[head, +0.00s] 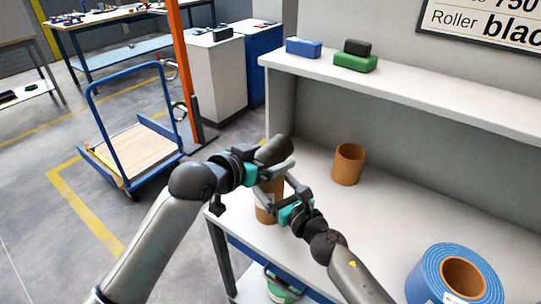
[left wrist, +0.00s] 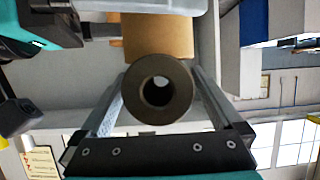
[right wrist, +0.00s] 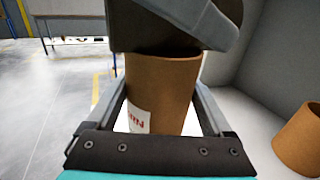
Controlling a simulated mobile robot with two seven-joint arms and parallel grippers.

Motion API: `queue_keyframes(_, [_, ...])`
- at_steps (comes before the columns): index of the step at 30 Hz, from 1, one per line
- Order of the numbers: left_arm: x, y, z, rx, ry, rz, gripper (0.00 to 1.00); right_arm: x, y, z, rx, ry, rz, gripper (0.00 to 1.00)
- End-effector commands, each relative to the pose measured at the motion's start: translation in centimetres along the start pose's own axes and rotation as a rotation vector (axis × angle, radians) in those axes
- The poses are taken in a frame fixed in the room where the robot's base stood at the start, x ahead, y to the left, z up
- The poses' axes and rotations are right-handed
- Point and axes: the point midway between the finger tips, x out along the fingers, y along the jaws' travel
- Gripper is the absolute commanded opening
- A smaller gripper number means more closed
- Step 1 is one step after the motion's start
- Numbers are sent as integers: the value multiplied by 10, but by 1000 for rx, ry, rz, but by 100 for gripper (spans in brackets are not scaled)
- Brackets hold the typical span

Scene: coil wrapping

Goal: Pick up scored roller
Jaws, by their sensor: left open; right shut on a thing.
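A dark grey hollow roller (head: 273,151) is in the head view. It also shows end-on in the left wrist view (left wrist: 158,113). My left gripper (head: 279,168) is open with its fingers on either side of this roller. My right gripper (head: 276,197) is shut on a brown cardboard core (head: 266,187) with a white label. The core stands upright in the right wrist view (right wrist: 165,85), its label showing partial red letters. The dark roller is just above the core's top, and whether they touch is unclear. I cannot make out scoring on the roller.
Another brown core (head: 348,165) stands on the white bench (head: 340,215). A blue coil (head: 425,285) lies at the front right. A raised shelf (head: 400,88) holds a blue box (head: 303,48), a green box (head: 355,63) and a black box (head: 357,47). A blue trolley (head: 135,150) stands left.

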Motion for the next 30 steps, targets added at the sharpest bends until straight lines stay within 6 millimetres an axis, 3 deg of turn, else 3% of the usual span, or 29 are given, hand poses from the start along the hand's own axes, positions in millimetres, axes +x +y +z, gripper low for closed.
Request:
queue_keyframes(11, [7, 0, 0, 1, 0, 0, 100, 0, 0, 0, 0, 0, -1, 27])
queue_keyframes(30, [7, 0, 0, 1, -1, 0, 28, 0, 0, 0, 0, 0, 0, 27])
